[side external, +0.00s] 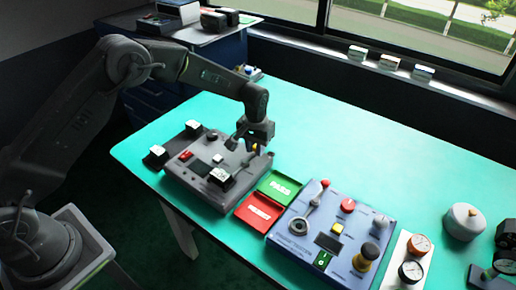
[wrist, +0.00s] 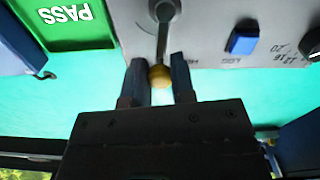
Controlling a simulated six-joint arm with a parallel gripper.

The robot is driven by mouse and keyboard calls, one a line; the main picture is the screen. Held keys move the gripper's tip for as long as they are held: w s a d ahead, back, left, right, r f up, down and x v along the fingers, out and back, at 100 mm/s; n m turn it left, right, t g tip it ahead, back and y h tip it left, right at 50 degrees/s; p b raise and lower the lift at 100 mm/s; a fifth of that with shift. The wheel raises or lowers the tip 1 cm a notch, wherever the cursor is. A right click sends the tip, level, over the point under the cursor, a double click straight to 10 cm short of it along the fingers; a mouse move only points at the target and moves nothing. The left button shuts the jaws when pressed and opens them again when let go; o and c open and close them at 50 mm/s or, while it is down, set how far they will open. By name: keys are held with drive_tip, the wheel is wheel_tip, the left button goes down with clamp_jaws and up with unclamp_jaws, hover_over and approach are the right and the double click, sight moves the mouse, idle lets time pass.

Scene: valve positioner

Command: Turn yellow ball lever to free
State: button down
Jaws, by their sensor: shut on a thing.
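The yellow ball (wrist: 160,76) is on the end of a grey lever (wrist: 162,35) that rises from a grey instrument box (wrist: 205,20). The lever's arm points from the box toward my gripper. My gripper (wrist: 159,78) is shut on the ball, with one dark finger on each side of it. In the side external view, my gripper (side external: 252,143) is at the far right edge of the box (side external: 190,178), and the yellow ball (side external: 256,149) barely shows beside the fingers. The lettering near the lever is partly hidden and too small to read.
A green PASS tray (side external: 280,187) and a red tray (side external: 258,210) lie between the box and a blue-grey panel (side external: 300,245) with a red ball lever (side external: 325,183). Gauges (side external: 419,243) and a grey pot (side external: 463,221) stand right. The table's back is clear.

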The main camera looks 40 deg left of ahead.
sight(254, 145)
drive_tip(key=shift+a+n, duration=0.25)
drive_tip(key=shift+n, duration=0.25)
drive_tip(key=c, duration=1)
unclamp_jaws()
drive_tip(key=shift+o, duration=0.2)
wheel_tip(254, 145, up, 14)
